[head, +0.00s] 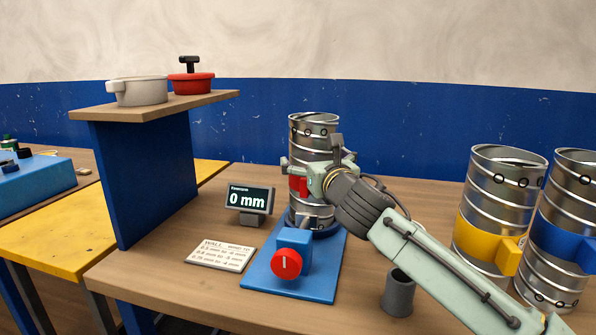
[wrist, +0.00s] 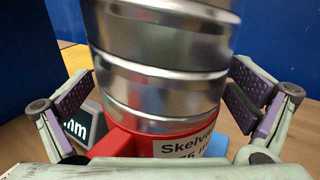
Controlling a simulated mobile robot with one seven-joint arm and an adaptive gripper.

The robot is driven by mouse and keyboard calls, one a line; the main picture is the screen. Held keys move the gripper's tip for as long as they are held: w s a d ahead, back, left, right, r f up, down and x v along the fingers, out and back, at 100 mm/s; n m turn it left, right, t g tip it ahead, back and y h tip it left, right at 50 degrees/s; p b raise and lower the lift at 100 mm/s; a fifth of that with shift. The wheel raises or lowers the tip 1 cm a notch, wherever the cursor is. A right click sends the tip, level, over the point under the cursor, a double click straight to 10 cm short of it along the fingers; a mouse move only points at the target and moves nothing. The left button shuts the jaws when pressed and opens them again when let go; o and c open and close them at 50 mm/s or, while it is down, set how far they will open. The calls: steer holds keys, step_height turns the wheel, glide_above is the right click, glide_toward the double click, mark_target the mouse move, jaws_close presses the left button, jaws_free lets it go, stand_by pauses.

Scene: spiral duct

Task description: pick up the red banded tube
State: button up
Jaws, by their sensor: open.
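The red banded tube is a shiny metal spiral duct (head: 314,124) standing upright on a blue fixture (head: 292,275) with a red knob. Its red band (head: 298,186) shows partly behind my gripper. In the wrist view the tube (wrist: 160,85) fills the middle, with the red band and a white label (wrist: 185,145) low in the picture. My gripper (head: 312,172) is open, with one finger on each side of the tube; in the wrist view (wrist: 158,100) gaps show between the finger pads and the metal. My gripper hides part of the tube's lower half.
A yellow-banded tube (head: 487,190) and a blue-banded tube (head: 565,205) stand at the right. A dark grey cup (head: 398,293) is near the front edge. A display reading 0 mm (head: 248,200) and a card (head: 220,254) lie left, beside a shelf (head: 150,106) with two pots.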

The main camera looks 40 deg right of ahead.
steer(key=shift+w, duration=0.1)
steer(key=shift+r, duration=0.1)
steer(key=shift+c, duration=0.6)
steer(key=c, duration=1.2)
steer(key=shift+c, duration=1)
steer(key=shift+r, duration=0.15)
